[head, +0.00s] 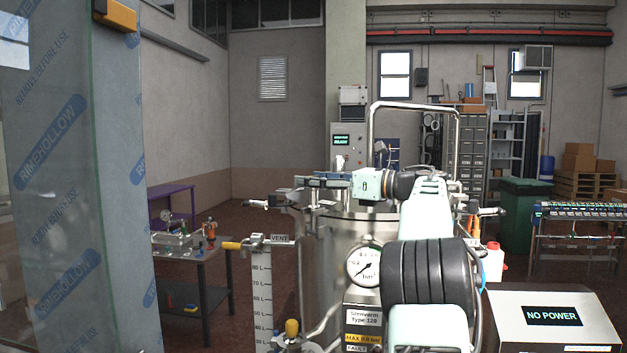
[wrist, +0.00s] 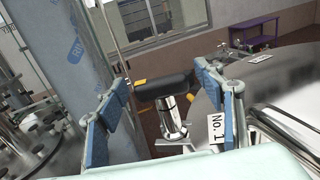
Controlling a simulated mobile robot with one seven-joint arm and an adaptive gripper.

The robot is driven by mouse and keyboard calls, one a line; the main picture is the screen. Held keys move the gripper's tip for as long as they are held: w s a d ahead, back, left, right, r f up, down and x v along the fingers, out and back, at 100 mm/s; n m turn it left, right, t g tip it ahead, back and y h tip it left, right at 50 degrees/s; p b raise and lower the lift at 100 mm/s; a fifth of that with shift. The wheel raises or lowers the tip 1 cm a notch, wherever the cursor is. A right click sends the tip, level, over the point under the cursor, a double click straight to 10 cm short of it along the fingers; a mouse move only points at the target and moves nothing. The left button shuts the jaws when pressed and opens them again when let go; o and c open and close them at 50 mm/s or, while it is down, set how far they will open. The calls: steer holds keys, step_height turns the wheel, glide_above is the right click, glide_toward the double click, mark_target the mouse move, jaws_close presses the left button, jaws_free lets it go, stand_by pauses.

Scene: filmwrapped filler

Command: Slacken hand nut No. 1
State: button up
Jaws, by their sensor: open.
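Hand nut No. 1 (wrist: 168,92) shows in the wrist view as a dark crossbar grip on a shiny metal post at the vessel's rim. A white tag reading "No. 1" (wrist: 215,131) is beside it. My gripper (wrist: 160,80) is open, its blue-padded fingers on either side of the nut. A gap shows between the nut's grip and the left pad; the right end lies close to the right pad, and I cannot tell if they touch. In the head view my gripper (head: 318,181) is over the left part of the steel vessel's rim (head: 325,235); the nut is not clear there.
A tall film-wrapped panel (head: 85,180) stands at left. Yellow-tipped vent handle (head: 232,245), pressure gauge (head: 364,266) and a tall metal hoop (head: 415,106) are around the vessel. A "NO POWER" box (head: 552,316) is at lower right. A small bench (head: 190,262) stands behind left.

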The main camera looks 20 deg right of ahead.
steer(key=v, duration=1.2)
steer(key=shift+a+r, duration=0.1)
steer(key=shift+c, duration=0.6)
